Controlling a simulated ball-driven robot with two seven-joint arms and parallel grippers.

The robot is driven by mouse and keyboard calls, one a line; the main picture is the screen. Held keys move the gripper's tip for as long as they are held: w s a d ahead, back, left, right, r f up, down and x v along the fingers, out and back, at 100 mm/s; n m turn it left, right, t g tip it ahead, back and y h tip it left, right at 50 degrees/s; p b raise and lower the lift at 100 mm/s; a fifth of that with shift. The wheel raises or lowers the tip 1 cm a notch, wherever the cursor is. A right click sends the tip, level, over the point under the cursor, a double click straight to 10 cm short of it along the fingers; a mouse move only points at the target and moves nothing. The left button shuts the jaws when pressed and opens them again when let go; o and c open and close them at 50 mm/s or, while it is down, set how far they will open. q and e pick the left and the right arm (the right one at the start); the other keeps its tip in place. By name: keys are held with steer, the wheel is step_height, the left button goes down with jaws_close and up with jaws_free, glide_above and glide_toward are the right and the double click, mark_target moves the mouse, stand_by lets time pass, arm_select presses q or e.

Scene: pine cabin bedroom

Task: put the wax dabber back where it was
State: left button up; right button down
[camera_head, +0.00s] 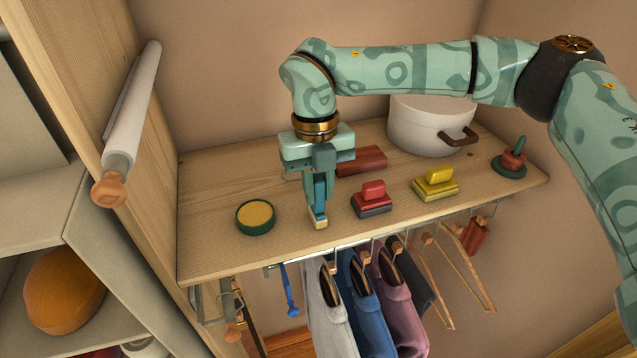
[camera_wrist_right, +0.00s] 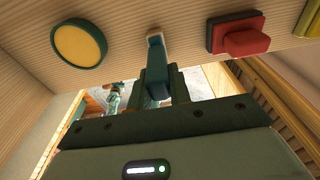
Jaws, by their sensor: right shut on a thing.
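The wax dabber (camera_head: 319,212) has a blue handle and a pale tip. My right gripper (camera_head: 320,185) points down over the shelf and is shut on the handle. The dabber is roughly upright, its tip at or just above the shelf near the front edge; I cannot tell whether it touches. In the right wrist view the dabber (camera_wrist_right: 155,58) sits between the fingers (camera_wrist_right: 161,84). A round green tin with yellow filling (camera_head: 255,217) lies left of it. A red brush-like block (camera_head: 372,198) lies to its right. My left gripper is out of view.
The wooden shelf (camera_head: 215,180) also bears a dark red box (camera_head: 362,161) behind, a yellow block (camera_head: 436,184), a white pot (camera_head: 430,125) and a green-and-red item (camera_head: 511,160) at right. Clothes (camera_head: 362,305) hang below. A wooden side panel (camera_head: 140,215) bounds the left.

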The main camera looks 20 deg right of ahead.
steer(key=c, duration=1.3)
jaws_free()
step_height(320, 180, up, 12)
steer(key=w+b, duration=0.1)
steer(key=shift+w+b, duration=0.2)
steer(key=shift+b, duration=0.1)
